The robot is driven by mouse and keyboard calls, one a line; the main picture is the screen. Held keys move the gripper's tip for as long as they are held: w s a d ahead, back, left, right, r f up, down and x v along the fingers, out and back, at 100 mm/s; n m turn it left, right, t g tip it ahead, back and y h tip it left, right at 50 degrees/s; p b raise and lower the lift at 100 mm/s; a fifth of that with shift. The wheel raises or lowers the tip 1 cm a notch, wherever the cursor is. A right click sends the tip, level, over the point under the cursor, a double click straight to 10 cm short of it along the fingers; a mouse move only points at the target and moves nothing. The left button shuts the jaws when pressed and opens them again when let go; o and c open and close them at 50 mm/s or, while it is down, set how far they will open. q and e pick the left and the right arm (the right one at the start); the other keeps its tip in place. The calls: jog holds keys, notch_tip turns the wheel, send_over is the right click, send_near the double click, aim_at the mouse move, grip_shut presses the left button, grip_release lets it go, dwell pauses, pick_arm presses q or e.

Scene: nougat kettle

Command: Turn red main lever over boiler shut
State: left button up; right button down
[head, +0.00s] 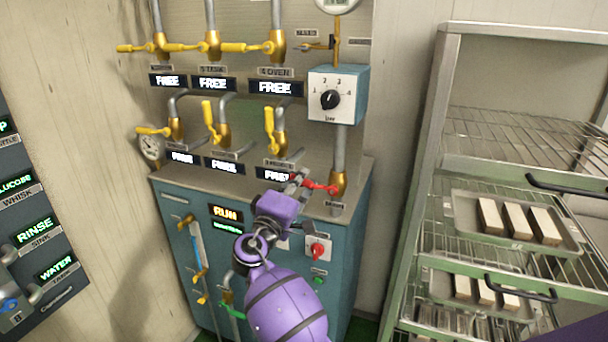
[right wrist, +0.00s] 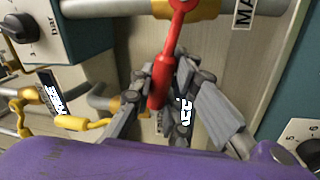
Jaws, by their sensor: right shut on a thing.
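The red main lever (head: 324,188) sits on a brass valve (head: 338,184) low on the thick vertical pipe, above the teal boiler cabinet (head: 345,240). It points left, roughly across the pipe. My right gripper (head: 302,182) reaches up from below, with its fingers at the lever's free end. In the right wrist view the red lever (right wrist: 173,45) runs down into my right gripper (right wrist: 168,92), which is shut on its handle end. The fingers partly hide the grip. My left gripper is not in view.
A teal dial box (head: 333,98) stands on the pipe above the lever. Several yellow levers (head: 211,118) are to the left. A red knob (head: 318,250) is on the cabinet front below. A wire rack with trays (head: 510,225) stands at right.

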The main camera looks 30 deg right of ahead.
jog(key=shift+a+f+n+t+y, duration=0.15)
jog(key=shift+f+n, duration=0.45)
jog(key=shift+n, duration=0.3)
jog(key=shift+d+f+n+t+y, duration=0.15)
jog(key=shift+f+n, duration=0.45)
jog(key=shift+n, duration=0.3)
jog(key=shift+a, duration=0.1)
jog(key=c, duration=1.7)
grip_release()
jog(key=shift+o, duration=0.2)
jog(key=shift+r, duration=0.1)
jog(key=v, duration=1.2)
